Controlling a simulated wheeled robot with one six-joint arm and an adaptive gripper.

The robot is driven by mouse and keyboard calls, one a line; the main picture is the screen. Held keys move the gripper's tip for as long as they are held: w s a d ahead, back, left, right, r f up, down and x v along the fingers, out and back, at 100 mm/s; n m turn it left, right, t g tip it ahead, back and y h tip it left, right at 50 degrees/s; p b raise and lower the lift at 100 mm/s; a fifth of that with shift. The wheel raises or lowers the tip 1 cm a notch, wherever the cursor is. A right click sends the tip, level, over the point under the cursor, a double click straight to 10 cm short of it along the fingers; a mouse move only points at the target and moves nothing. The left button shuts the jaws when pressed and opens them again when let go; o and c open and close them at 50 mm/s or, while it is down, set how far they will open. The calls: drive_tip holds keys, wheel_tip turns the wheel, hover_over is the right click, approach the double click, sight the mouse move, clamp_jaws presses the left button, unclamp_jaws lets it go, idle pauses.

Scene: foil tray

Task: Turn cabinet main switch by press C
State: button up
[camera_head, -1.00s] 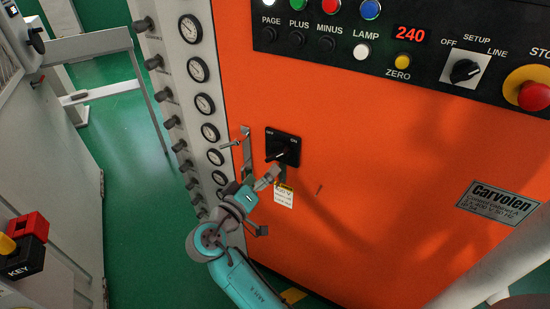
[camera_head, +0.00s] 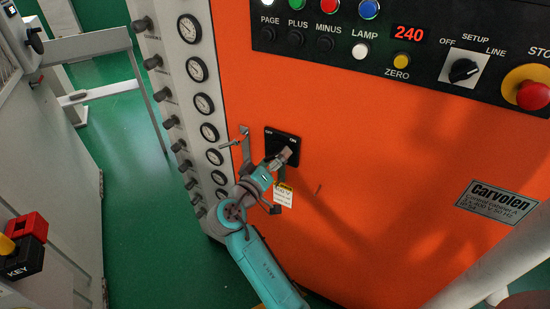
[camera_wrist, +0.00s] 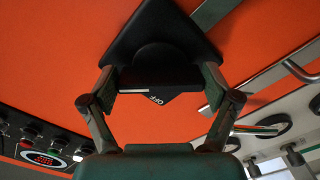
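The cabinet main switch (camera_head: 270,138) is a black square plate with a rotary handle on the orange cabinet front, left of centre in the head view. In the wrist view, its black plate (camera_wrist: 160,28) and dark handle (camera_wrist: 155,72) fill the top middle, with a white line and the word OFF showing. My gripper (camera_head: 286,157) is at the switch and covers part of it. In the wrist view my gripper (camera_wrist: 160,85) has its two fingers wide apart, one at each end of the handle. I cannot tell whether they touch it.
A metal latch handle (camera_head: 245,147) stands out just left of the switch. A yellow-white label (camera_head: 284,195) hangs below it. A column of gauges (camera_head: 209,132) lines the cabinet's left edge. The button panel (camera_head: 400,50) and red stop button (camera_head: 532,95) are higher up.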

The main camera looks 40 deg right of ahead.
drive_tip(key=shift+c, duration=0.4)
drive_tip(key=shift+n, duration=0.3)
drive_tip(key=n, duration=0.3)
drive_tip(key=shift+r+n, duration=0.1)
drive_tip(key=shift+n, duration=0.2)
drive_tip(key=n, duration=0.4)
drive_tip(key=shift+n, duration=0.3)
drive_tip(key=n, duration=0.4)
drive_tip(key=shift+r, duration=0.15)
drive_tip(key=n, duration=0.5)
drive_tip(key=o, duration=0.9)
drive_tip(key=shift+r, duration=0.1)
